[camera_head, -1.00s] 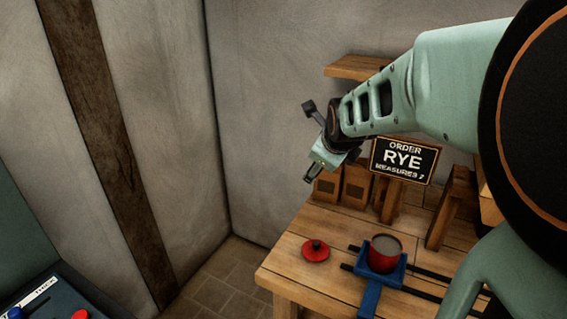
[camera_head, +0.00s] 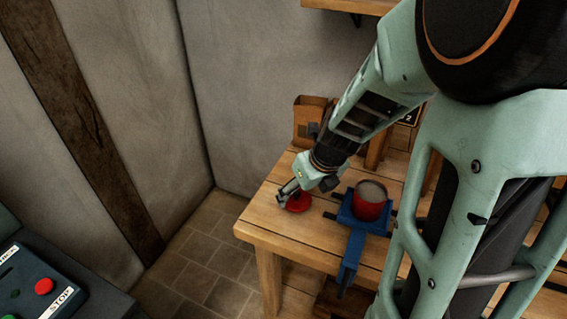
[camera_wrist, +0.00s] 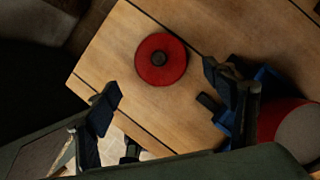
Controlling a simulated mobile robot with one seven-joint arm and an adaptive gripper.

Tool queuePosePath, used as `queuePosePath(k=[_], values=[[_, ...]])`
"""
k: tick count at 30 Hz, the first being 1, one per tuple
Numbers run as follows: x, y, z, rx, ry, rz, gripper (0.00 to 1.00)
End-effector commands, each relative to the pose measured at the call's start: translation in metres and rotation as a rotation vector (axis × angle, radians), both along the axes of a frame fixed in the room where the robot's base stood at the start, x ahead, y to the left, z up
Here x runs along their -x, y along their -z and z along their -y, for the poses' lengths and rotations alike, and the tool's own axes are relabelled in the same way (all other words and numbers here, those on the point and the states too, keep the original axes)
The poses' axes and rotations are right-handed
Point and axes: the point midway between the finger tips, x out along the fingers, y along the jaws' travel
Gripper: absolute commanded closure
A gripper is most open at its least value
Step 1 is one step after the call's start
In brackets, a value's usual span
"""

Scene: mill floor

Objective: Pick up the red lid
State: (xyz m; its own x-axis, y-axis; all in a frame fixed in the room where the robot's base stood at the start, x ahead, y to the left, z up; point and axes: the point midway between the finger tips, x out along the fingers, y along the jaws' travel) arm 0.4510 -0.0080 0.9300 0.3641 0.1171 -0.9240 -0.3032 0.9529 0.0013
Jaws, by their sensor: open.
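The red lid (camera_head: 299,203) is a flat round disc lying on the wooden table near its left end. In the wrist view the lid (camera_wrist: 161,60) shows whole, with a dark knob at its centre. My gripper (camera_head: 286,196) is low over the table at the lid and hides part of it in the head view. In the wrist view my gripper (camera_wrist: 163,82) is open, with its fingers apart and nothing between them; the lid lies just beyond the fingertips. I cannot tell the exact height between fingertips and lid.
A red pot (camera_head: 370,201) sits in a blue holder (camera_head: 352,240) on dark rails, just right of the lid. The wooden table (camera_head: 262,222) ends left of the lid. Wooden bins (camera_head: 308,123) stand behind. A control box with a STOP button (camera_head: 44,286) is at lower left.

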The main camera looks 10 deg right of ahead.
Motion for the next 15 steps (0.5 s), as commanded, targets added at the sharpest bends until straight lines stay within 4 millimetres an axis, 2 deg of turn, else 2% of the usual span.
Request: queuePosePath(k=[10, 15], values=[[-0.019, 0.036, -0.004, 0.000, -0.001, -0.003, 0.24], [-0.024, 0.045, -0.005, 0.001, 0.000, -0.001, 0.24]])
